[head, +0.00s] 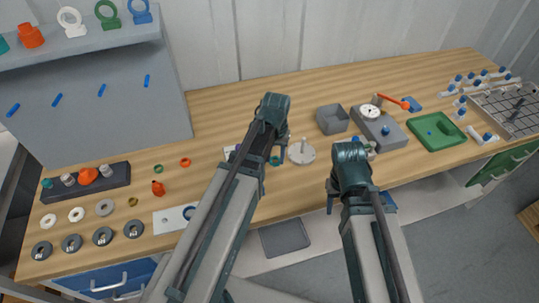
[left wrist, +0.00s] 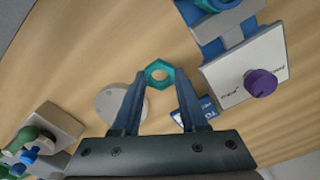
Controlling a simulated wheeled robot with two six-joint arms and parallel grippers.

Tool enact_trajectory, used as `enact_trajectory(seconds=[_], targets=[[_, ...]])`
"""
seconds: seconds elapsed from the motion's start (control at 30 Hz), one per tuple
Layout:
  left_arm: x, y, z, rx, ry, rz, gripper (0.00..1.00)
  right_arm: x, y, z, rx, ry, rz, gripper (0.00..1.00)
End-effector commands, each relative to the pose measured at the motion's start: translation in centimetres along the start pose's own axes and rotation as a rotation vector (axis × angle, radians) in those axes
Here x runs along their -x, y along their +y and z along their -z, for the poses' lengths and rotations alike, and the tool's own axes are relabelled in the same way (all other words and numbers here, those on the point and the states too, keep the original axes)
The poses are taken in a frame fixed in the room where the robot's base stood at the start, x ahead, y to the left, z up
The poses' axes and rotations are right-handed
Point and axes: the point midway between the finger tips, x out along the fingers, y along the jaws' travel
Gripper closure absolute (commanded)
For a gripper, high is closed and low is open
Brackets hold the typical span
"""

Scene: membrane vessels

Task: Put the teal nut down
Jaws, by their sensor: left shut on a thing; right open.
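The teal nut (left wrist: 158,64) is a hexagonal ring held between the two fingertips of my left gripper (left wrist: 159,80) in the left wrist view. Wood shows through its hole. In the head view my left gripper (head: 277,157) is over the middle of the wooden bench, and a bit of the teal nut (head: 275,161) shows at its fingers. I cannot tell whether the nut touches the bench. My right gripper (head: 357,200) is open near the bench's front edge, its fingers partly hidden by its own arm.
A round grey base with a post (head: 302,153) stands close right of my left gripper. A grey bin (head: 332,119) and green tray (head: 437,131) lie further right. In the left wrist view a white plate with a purple knob (left wrist: 262,82) is close by. Bare wood lies behind the nut.

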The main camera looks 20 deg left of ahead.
Motion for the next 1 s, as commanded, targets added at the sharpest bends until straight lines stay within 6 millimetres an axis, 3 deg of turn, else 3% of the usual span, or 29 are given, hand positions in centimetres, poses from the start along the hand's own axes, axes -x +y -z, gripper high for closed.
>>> enact_trajectory(seconds=[0.17, 0.37, 0.5, 0.6, 1.0], targets=[[0.0, 0.0, 0.2, 0.000, 0.000, 0.000, 1.00, 0.0, 0.0, 0.0, 0.000, 0.000, 0.000, 0.50], [-0.4, 0.0, 2.4, 0.000, 0.000, 0.000, 1.00, -0.3, 0.0, 0.0, 0.000, 0.000, 0.000, 0.50], [-3.1, 0.0, 1.9, 0.000, 0.000, 0.000, 1.00, -3.1, -0.3, 0.2, 0.000, 0.000, 0.000, 0.50], [-4.0, 0.1, 1.8, 0.000, 0.000, 0.000, 1.00, -3.9, -0.4, 0.2, 0.000, 0.000, 0.000, 0.50], [-4.1, 0.1, 1.8, 0.000, 0.000, 0.000, 1.00, -4.0, -0.4, 0.2, 0.000, 0.000, 0.000, 0.50]])
